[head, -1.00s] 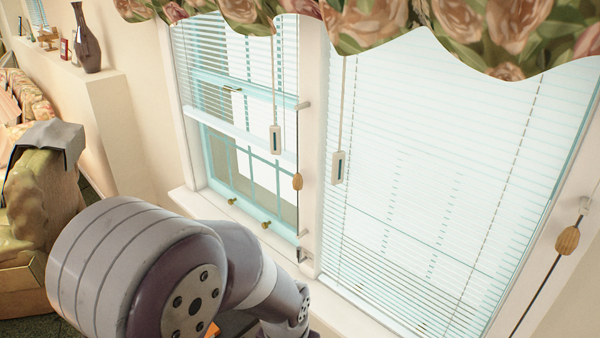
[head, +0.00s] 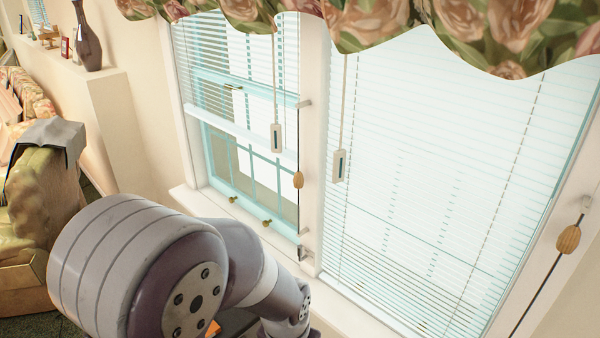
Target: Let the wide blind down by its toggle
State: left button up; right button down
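The wide blind (head: 440,180) covers the right window, its slats reaching down close to the sill. A narrower blind (head: 220,80) hangs over the upper part of the left window. Two pale toggles with dark slots hang on cords between the windows: one toggle (head: 277,137) in front of the left window, another toggle (head: 340,165) at the left edge of the wide blind. Wooden knobs hang on cords, one knob (head: 298,180) by the middle post and one knob (head: 568,240) at the far right. My arm fills the lower left; neither gripper shows.
A floral valance (head: 500,35) hangs across the top. The window sill (head: 185,195) runs below both windows. A ledge with a dark vase (head: 87,38) and a draped green armchair (head: 42,200) stand at the left.

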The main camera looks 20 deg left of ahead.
aim_at(298, 180)
jog(key=i+j, duration=0.2)
jog(key=i, duration=0.35)
jog(key=i+j+u, duration=0.15)
jog(key=i, duration=0.45)
